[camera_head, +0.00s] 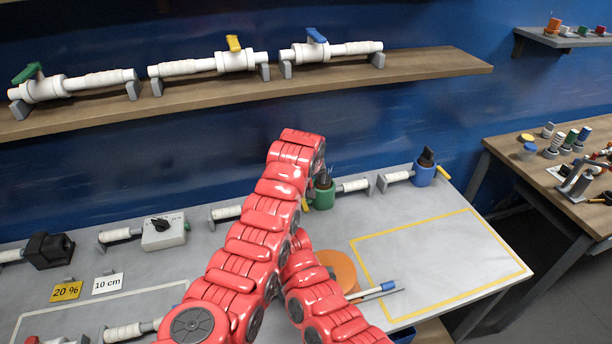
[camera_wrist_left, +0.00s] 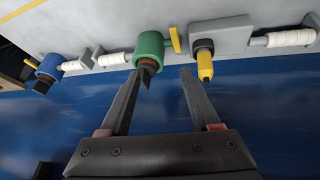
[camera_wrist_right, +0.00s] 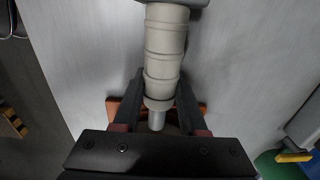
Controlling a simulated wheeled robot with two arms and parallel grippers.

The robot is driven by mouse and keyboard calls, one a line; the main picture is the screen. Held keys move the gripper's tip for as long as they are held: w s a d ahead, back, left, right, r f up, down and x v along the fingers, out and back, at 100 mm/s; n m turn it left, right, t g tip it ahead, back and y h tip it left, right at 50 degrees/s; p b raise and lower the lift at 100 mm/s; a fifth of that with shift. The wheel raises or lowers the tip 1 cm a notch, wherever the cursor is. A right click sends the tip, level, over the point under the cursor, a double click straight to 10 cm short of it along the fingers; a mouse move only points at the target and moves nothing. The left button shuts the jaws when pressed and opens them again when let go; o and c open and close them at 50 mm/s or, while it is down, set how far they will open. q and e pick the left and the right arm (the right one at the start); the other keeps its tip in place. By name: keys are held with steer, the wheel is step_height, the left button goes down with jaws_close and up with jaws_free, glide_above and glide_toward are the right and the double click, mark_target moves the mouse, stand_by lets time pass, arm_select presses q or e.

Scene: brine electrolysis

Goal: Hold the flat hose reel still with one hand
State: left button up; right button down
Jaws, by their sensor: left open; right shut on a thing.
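An orange disc (camera_head: 338,268), which looks like the flat hose reel, lies on the grey bench, partly covered by my right arm. In the right wrist view, orange (camera_wrist_right: 112,108) shows behind the fingers. My right gripper (camera_wrist_right: 160,85) is shut on a beige ribbed cylinder (camera_wrist_right: 166,45), with one finger on each side. How it joins the orange part I cannot tell. My arms hide this gripper in the head view. My left gripper (camera_wrist_left: 162,72) is open and empty, near a green valve (camera_wrist_left: 150,45) with a black handle; the head view shows this valve (camera_head: 323,198) too.
A blue valve (camera_head: 424,175) stands at the bench's back right. A yellow-outlined area (camera_head: 440,265) is mostly clear, with a blue-tipped rod (camera_head: 375,291) at its left edge. A wooden shelf (camera_head: 430,70) holds pipes with valves. A grey box with a knob (camera_head: 163,232) stands left.

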arm_select(q)
steer(key=m, duration=0.1)
steer(key=w+a+m, duration=0.1)
steer(key=m, duration=0.3)
steer(key=shift+w+a+r+t+h, duration=0.2)
steer(key=shift+a+r+t+h, duration=0.1)
steer(key=shift+r+t+h, duration=0.1)
